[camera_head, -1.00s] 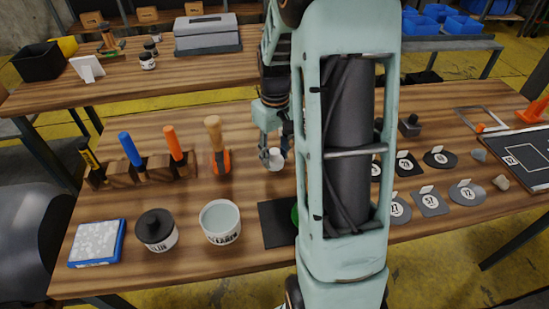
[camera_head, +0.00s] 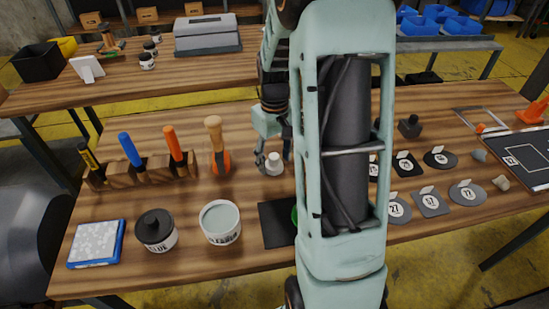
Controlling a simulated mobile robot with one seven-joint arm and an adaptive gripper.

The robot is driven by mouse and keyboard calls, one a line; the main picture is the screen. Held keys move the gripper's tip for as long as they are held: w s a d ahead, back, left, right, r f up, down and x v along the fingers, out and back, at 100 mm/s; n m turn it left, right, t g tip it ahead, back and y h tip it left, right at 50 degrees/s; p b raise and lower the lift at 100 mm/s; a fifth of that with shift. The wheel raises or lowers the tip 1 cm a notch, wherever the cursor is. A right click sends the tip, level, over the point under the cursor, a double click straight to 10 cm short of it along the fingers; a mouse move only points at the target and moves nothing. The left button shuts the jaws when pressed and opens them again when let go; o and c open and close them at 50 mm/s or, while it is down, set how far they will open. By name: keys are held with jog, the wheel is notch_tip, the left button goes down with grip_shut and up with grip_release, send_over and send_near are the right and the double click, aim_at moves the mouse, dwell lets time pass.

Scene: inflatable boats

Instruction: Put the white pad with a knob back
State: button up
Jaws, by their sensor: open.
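The white pad with a knob (camera_head: 273,164) stands on the wooden bench near the middle, just left of my arm. My gripper (camera_head: 273,157) is at the pad, with one finger to its left and the other to its right. The fingers are open, with the knob between them. Whether a finger touches the pad is too small to tell. My arm covers the bench to the right of the gripper.
An orange scraper with a wooden handle (camera_head: 217,148) stands left of the gripper, beside a wooden tool rack (camera_head: 150,170). A white tub (camera_head: 220,222), a black-lidded jar (camera_head: 156,230) and a black mat (camera_head: 275,222) lie nearer. Labelled grey patches (camera_head: 429,203) lie right.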

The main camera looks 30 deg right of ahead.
aim_at(275, 156)
notch_tip(275, 156, up, 12)
jog(key=p, duration=0.1)
dwell(0.6)
